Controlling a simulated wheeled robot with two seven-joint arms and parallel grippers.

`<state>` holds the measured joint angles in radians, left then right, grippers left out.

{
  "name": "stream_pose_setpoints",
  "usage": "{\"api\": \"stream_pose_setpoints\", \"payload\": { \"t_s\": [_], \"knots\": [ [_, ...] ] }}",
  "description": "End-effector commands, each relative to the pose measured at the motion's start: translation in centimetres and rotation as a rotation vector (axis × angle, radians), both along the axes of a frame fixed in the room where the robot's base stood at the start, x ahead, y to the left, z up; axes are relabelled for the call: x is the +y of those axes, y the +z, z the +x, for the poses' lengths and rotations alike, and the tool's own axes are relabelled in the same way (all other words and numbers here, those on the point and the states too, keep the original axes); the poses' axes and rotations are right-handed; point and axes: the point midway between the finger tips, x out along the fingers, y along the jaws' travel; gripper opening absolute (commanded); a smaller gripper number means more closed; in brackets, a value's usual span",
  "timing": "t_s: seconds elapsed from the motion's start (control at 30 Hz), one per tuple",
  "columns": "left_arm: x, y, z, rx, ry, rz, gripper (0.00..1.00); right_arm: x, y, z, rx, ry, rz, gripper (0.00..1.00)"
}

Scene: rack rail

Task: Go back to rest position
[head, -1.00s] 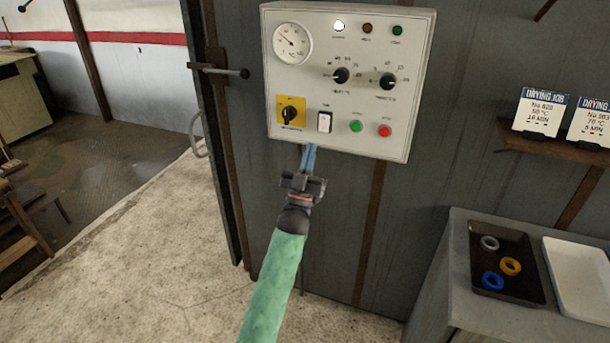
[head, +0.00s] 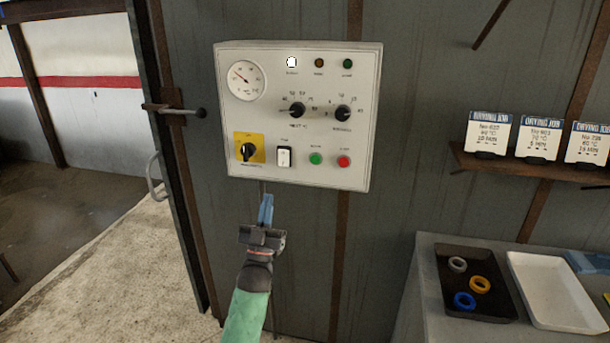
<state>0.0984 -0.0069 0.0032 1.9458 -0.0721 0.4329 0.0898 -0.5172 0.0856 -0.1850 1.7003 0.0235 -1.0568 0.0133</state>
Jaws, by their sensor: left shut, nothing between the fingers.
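My left gripper (head: 265,209) is in the lower middle of the head view, on an arm with a green sleeve. Its blue fingers are together and hold nothing. The fingertips are just below the lower edge of the white control panel (head: 300,180); I cannot tell their distance from the wall. The panel carries a gauge (head: 243,80), two black knobs, a yellow-backed rotary switch (head: 248,148), a white rocker switch (head: 284,157), a green button (head: 316,158) and a red button (head: 344,161). The white lamp (head: 291,62) looks lit. My right gripper is not in view.
At the lower right a bench (head: 425,300) holds a black tray (head: 490,308) with grey, orange and blue rings, and a white tray (head: 555,290). Three job cards stand on a wall shelf (head: 550,166). A door edge with handle (head: 154,178) is at left, beside open floor (head: 110,270).

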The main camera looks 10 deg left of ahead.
Motion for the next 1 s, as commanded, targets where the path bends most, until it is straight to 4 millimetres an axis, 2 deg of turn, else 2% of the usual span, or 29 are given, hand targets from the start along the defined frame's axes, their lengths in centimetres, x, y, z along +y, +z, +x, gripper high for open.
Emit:
{"api": "stream_pose_setpoints", "payload": {
  "t_s": [0.13, 0.23, 0.37, 0.47, 0.57, 0.67, 0.7, 0.87, 1.0],
  "knots": [
    [0.1, -0.9, 1.0, 0.070, 0.009, 0.002, 0.00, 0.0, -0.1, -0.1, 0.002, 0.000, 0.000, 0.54],
    [0.2, -2.5, 2.6, 0.188, 0.020, 0.001, 0.00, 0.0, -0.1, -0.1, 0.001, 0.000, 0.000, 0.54],
    [0.5, -6.6, 5.3, 0.411, 0.034, -0.002, 0.00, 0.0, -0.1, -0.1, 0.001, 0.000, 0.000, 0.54],
    [0.1, -10.5, 6.9, 0.592, 0.032, -0.001, 0.00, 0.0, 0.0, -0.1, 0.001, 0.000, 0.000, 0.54],
    [-0.5, -14.9, 8.1, 0.775, 0.025, 0.005, 0.00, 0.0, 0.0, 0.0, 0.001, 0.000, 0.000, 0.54],
    [-1.3, -20.2, 8.3, 0.970, 0.016, 0.020, 0.00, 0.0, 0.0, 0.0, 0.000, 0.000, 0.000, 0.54],
    [-1.7, -22.8, 7.9, 1.054, 0.012, 0.029, 0.00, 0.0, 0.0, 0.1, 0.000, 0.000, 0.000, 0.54],
    [-3.0, -32.3, 4.8, 1.338, -0.007, 0.060, 0.00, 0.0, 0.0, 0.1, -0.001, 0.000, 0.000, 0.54],
    [-3.9, -39.9, 0.6, 1.552, -0.023, 0.090, 0.00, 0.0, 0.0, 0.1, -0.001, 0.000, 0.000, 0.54]
  ]
}}
